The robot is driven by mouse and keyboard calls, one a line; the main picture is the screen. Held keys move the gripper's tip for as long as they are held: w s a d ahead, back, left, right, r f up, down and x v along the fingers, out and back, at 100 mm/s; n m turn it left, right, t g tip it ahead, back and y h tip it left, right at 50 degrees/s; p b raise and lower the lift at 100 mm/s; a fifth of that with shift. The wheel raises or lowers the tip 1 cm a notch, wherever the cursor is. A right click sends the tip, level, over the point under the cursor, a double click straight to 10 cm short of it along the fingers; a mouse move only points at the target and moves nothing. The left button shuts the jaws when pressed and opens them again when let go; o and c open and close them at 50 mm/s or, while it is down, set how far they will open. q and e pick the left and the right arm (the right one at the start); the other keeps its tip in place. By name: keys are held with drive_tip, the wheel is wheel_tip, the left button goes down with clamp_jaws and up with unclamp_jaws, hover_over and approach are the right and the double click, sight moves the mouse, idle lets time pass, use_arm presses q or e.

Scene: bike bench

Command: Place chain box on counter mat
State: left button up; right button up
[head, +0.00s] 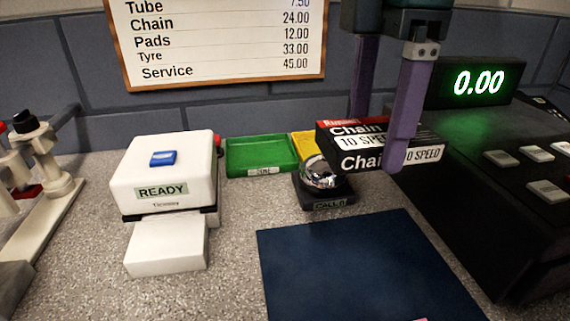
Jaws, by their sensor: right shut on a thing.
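The chain box (348,143), black with a red strip and white labels reading "Chain" and "10 SPEED", is held up above the counter at the right. My right gripper (381,140) comes down from above and is shut on it, with one purple finger in front and the other behind. The dark blue counter mat (350,262) lies flat at the front. The box is apart from the mat, beyond its far edge in the picture. My left gripper is not in view.
A call bell (322,180) stands just below the box, before a yellow tray (303,146) and a green tray (262,152). A black register (480,190) borders the mat's right. A white printer (165,180) stands left. The mat is mostly bare; something pink (420,319) shows at its front.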

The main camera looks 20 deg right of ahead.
drive_tip(key=b, duration=0.1)
hover_over(348, 257)
wheel_tip(348, 257, down, 12)
drive_tip(key=shift+s+f, duration=0.1)
drive_tip(key=shift+f, duration=0.05)
wheel_tip(348, 257, down, 4)
drive_tip(key=shift+f+b, duration=0.1)
drive_tip(key=shift+b, duration=0.4)
drive_tip(key=shift+f, duration=0.1)
drive_tip(key=shift+f, duration=0.2)
drive_tip(key=o, duration=1.6)
drive_tip(key=shift+c, duration=0.2)
